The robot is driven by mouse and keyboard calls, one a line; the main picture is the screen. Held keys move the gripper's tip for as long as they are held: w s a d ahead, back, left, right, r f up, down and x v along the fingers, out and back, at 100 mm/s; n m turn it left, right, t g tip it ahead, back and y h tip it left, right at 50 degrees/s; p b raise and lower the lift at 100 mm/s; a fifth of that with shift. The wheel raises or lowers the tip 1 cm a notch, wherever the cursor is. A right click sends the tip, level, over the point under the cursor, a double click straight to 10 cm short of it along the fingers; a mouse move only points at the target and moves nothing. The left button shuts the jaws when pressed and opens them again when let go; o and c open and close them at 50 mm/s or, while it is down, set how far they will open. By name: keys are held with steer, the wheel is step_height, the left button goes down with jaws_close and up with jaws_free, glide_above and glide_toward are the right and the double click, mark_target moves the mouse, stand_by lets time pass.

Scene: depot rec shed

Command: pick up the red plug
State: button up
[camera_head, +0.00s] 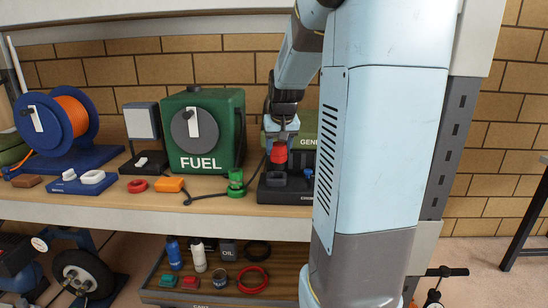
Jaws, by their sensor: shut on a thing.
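The red plug (279,154) is a small red cone-shaped piece, upright, over the black front part of the green generator (304,128) on the shelf. My gripper (280,138) reaches down from above and is shut on the red plug's top. Whether the plug's lower end touches the black part beneath it, I cannot tell. My arm hides the generator's right side.
A green fuel can (208,154) stands left of my gripper, with a green connector (236,183) in front. A blue cable reel (47,135) and an orange block (170,184) are farther left on the shelf (110,206). A lower tray (210,299) holds bottles.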

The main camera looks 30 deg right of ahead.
steer(key=s+r, duration=0.2)
steer(key=r, duration=0.1)
steer(key=shift+s+a+r, duration=0.25)
steer(key=shift+s+r, duration=0.1)
steer(key=shift+s, duration=0.05)
steer(key=s+a+r, duration=0.1)
steer(key=s+r, duration=0.3)
steer(key=s, duration=0.5)
steer(key=shift+a, duration=0.25)
